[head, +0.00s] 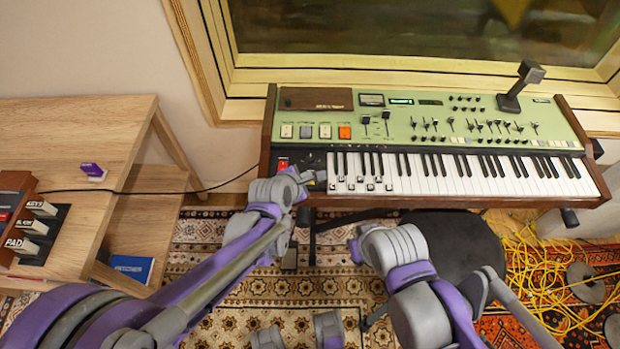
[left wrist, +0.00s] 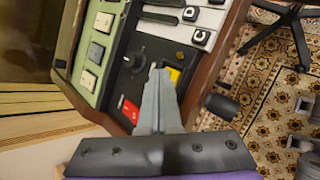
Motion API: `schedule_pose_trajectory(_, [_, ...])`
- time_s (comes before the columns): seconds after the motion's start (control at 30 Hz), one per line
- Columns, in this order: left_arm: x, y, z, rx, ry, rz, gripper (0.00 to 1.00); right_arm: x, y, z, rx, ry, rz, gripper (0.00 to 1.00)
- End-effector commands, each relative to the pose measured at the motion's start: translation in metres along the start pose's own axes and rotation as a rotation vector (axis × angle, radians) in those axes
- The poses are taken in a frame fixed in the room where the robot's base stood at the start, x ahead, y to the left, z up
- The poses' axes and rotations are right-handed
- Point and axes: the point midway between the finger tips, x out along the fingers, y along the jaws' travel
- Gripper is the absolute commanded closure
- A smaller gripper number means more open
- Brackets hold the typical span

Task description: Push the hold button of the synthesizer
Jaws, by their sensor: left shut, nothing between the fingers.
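The green synthesizer (head: 480,105) with wooden ends stands under the window in the head view. At the left of its keys is a small black panel with a red button (head: 283,163). In the left wrist view the panel shows the red button (left wrist: 129,111) and a yellow button (left wrist: 173,75). I cannot read which is the hold button. My left gripper (head: 304,177) is shut and empty, over this panel. In the left wrist view its fingertips (left wrist: 159,74) lie beside the yellow button and partly cover it; contact cannot be told. My right gripper is not in view.
A black round stool (head: 450,243) stands in front of the keys. A wooden desk (head: 70,130) is at the left, with a black cable running from it. A small black device (head: 519,85) stands on the synthesizer's right top. Yellow cables (head: 545,280) lie on the floor.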

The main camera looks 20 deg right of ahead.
Motion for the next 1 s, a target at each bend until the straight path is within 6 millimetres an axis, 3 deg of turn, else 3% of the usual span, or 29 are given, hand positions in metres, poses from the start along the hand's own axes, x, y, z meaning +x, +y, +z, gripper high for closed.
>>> schedule_pose_trajectory(1.0, [-0.011,0.008,0.008,0.0,0.0,0.0,1.0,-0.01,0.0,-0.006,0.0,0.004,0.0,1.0])
